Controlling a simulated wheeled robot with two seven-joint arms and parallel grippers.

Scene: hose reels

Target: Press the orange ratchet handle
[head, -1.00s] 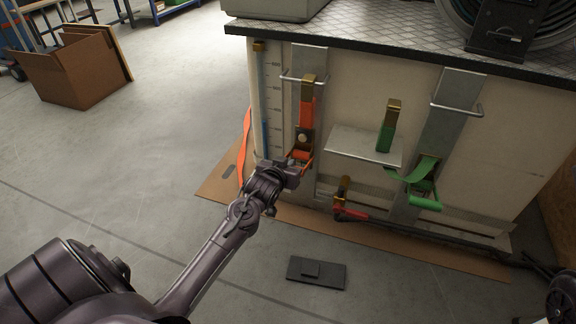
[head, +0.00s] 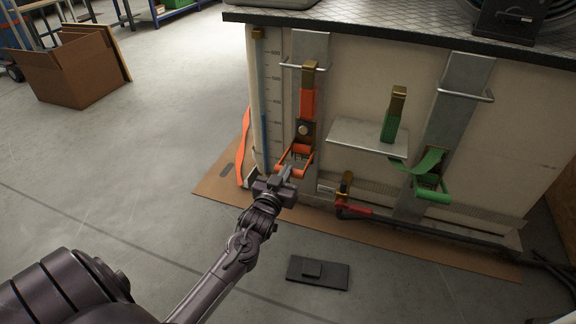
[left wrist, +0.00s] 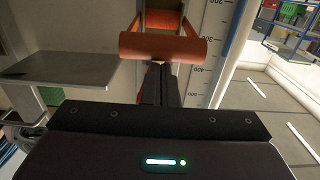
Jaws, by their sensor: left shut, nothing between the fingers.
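The orange ratchet handle (head: 294,168) sticks out from the ratchet on the left metal strip of the cream tank, below an orange strap (head: 307,104). In the left wrist view its orange cross bar (left wrist: 162,46) lies across the top middle, just beyond my fingers. My left gripper (head: 286,174) is shut and empty, at the lower front end of the handle. In the left wrist view its dark fingertips (left wrist: 158,72) point at the underside of the bar; whether they touch it I cannot tell. My right gripper is not in view.
A small metal shelf (head: 368,137) and a green ratchet (head: 432,190) are to the right. A red-handled part (head: 354,211) sits low on the tank. A dark pedal-like plate (head: 318,272) lies on the floor. A cardboard box (head: 75,72) stands far left; floor between is clear.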

